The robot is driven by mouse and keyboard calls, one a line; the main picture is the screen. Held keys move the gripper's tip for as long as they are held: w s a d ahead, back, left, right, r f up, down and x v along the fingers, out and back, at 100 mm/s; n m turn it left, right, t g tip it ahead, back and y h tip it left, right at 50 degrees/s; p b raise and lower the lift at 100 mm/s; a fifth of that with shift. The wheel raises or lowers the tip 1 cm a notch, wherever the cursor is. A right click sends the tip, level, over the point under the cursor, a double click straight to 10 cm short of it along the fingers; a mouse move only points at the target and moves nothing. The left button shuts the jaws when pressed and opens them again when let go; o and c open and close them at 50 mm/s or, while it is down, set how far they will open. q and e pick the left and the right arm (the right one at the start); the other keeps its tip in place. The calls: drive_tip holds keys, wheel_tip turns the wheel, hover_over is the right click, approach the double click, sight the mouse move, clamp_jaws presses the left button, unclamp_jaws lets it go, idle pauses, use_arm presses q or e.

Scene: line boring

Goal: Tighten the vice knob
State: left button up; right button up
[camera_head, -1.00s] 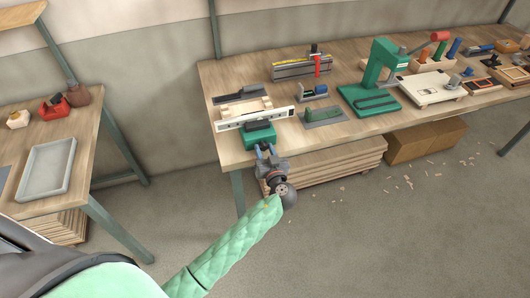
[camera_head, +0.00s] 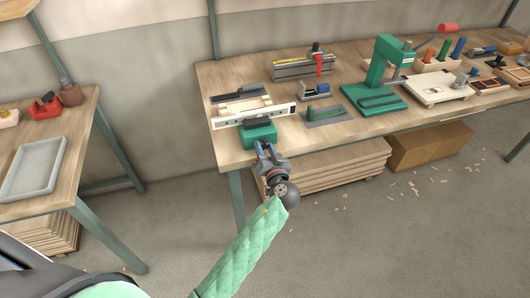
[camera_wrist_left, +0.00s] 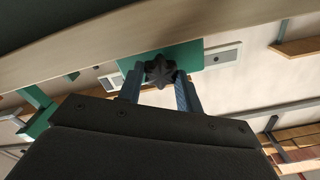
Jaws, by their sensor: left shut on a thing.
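The green vice (camera_head: 260,134) sits at the front left edge of the long workbench, with a dark block and a pale metal bar behind its front. My left gripper (camera_head: 264,148) is at the front of the vice, at the bench edge. In the left wrist view, the black lobed vice knob (camera_wrist_left: 159,71) stands between the two blue-grey fingers of my left gripper (camera_wrist_left: 160,85), in front of the green vice plate (camera_wrist_left: 195,57). The fingers are shut on the knob. In the head view the knob is hidden by the gripper. My right gripper is not in view.
The workbench (camera_head: 225,150) also bears a green float (camera_head: 322,113), a green press (camera_head: 378,75) and a mitre box (camera_head: 302,66). A grey tray (camera_head: 34,167) lies on the side table at left. The floor in front is mostly clear, with wood shavings.

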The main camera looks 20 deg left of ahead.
use_arm(q)
drive_tip(key=shift+m+b, duration=0.5)
drive_tip(key=shift+m, duration=0.5)
drive_tip(key=m, duration=0.2)
drive_tip(key=shift+m, duration=0.3)
drive_tip(key=m, duration=0.3)
drive_tip(key=shift+r, duration=0.1)
drive_tip(key=shift+m, duration=0.7)
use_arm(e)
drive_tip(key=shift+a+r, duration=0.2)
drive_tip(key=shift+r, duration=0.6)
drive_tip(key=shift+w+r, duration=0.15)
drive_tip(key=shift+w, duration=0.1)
use_arm(q)
drive_tip(key=o, duration=1)
drive_tip(key=shift+d, duration=0.1)
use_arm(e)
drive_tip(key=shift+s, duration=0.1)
use_arm(q)
drive_tip(key=shift+f, duration=0.25)
